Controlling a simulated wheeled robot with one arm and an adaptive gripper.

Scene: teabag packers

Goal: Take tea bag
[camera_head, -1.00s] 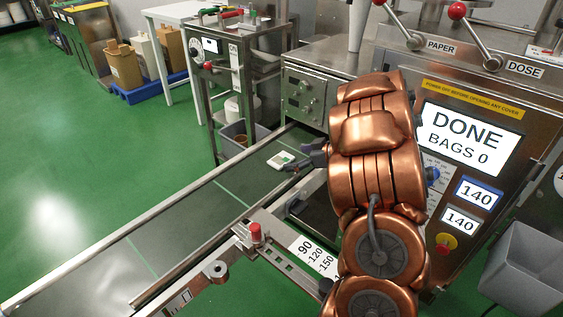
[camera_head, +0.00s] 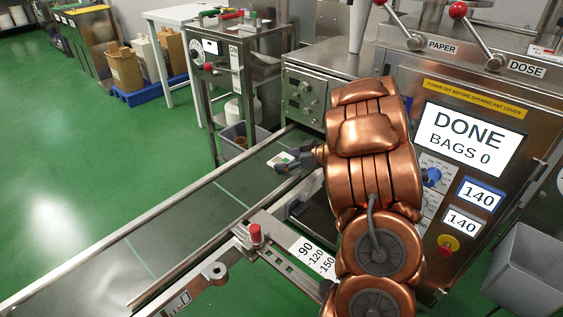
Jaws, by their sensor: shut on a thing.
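The tea bag (camera_head: 280,158) is a small white packet with a green mark, at the far part of the grey conveyor belt (camera_head: 180,222). My gripper (camera_head: 284,165) is at the tea bag, its dark fingers shut on the near edge of it. My copper-coloured arm hides part of the machine behind it. Whether the tea bag is lifted off the belt cannot be told from this view.
The packing machine's screen (camera_head: 470,139) reads DONE, BAGS 0. Red-knobbed levers (camera_head: 458,10) stand above it. A grey bin (camera_head: 527,268) is at the right. A metal rail with a red knob (camera_head: 255,233) runs along the belt's near side. The belt's left part is clear.

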